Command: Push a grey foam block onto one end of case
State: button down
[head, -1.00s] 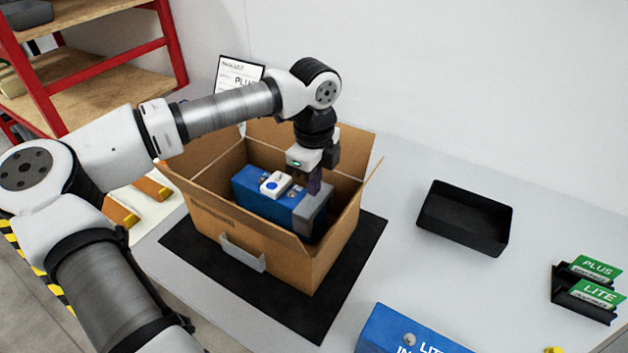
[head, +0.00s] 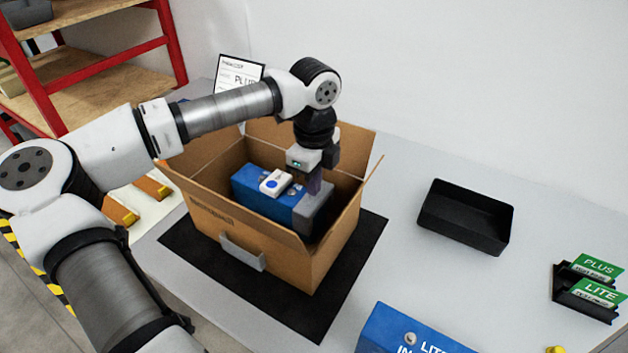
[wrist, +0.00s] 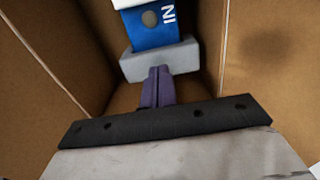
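The blue case (head: 264,205) lies inside the open cardboard box, with a small white unit with a blue dot (head: 274,183) on top. The grey foam block (head: 312,210) sits at the case's right end. In the wrist view the foam block (wrist: 160,60) spans the near end of the blue case (wrist: 153,32). My gripper (head: 314,186) points down into the box at the foam. Its purple fingers are pressed together with nothing between them. Their tips (wrist: 159,72) are at the block's near side, seemingly touching it. How far the foam is seated cannot be told.
The cardboard box (head: 222,222) stands on a black mat (head: 205,262), its flaps spread around my wrist. A black tray (head: 465,217) is to the right. Another blue case (head: 405,335) lies in front, and a holder with green PLUS and LITE cards (head: 590,290) is at far right.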

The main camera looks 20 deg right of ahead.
jog(key=shift+f+b, duration=0.55)
dwell(0.4)
dwell(0.4)
jog(key=shift+r+p, duration=1.1)
jog(key=shift+r, duration=1.95)
